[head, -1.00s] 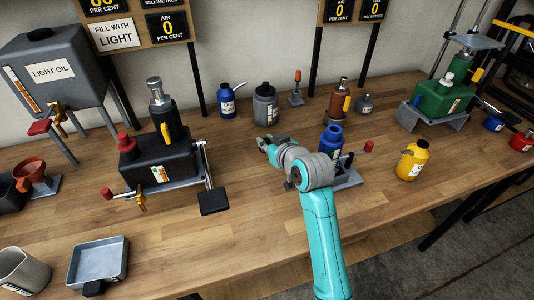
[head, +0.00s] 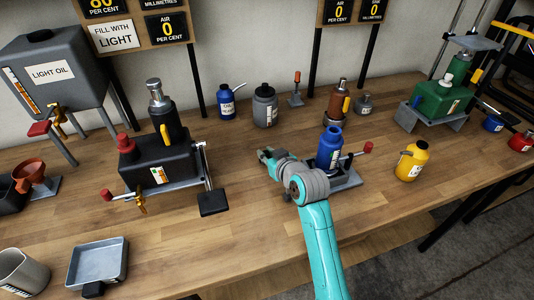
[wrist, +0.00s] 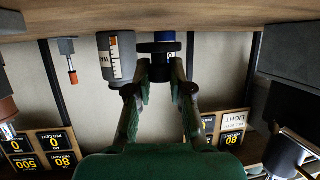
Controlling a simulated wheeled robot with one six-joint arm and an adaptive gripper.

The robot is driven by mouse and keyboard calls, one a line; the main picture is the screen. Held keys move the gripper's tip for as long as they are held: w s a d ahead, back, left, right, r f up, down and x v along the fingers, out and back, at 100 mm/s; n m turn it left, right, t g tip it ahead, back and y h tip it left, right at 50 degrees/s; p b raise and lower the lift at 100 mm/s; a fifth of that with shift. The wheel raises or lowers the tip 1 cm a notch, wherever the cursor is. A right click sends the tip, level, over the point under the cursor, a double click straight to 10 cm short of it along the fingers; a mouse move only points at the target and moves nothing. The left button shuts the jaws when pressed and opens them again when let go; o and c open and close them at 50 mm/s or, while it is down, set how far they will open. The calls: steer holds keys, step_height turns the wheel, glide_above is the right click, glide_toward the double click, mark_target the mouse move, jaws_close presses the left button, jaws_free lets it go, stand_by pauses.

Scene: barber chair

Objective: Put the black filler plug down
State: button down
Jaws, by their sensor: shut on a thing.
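The black filler plug (wrist: 159,48) shows in the wrist view as a dark disc with a narrower stem between my fingertips. My gripper (wrist: 159,72) is shut on it. The wrist picture is upside down, with the wooden bench top (wrist: 100,14) along its upper edge and the plug close to it. I cannot tell whether they touch. In the head view my gripper (head: 267,159) is low over the bench, left of the blue bottle jack (head: 330,150). The plug is hidden or too small to make out there.
A black jack unit (head: 160,160) with a foot pedal (head: 213,202) stands to the left. A grey bottle (head: 265,106) and a blue oil can (head: 226,100) stand behind my gripper. A yellow can (head: 412,162) is to the right. Bare bench lies in front and left of my gripper.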

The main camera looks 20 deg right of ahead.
steer(key=shift+f, duration=0.3)
steer(key=shift+s+f, duration=0.1)
steer(key=shift+f, duration=0.05)
steer(key=c, duration=1.1)
jaws_free()
steer(key=shift+f, duration=0.2)
steer(key=shift+o, duration=0.2)
steer(key=shift+r, duration=0.6)
steer(key=v, duration=1.2)
steer(key=shift+r, duration=0.3)
steer(key=shift+f, duration=0.1)
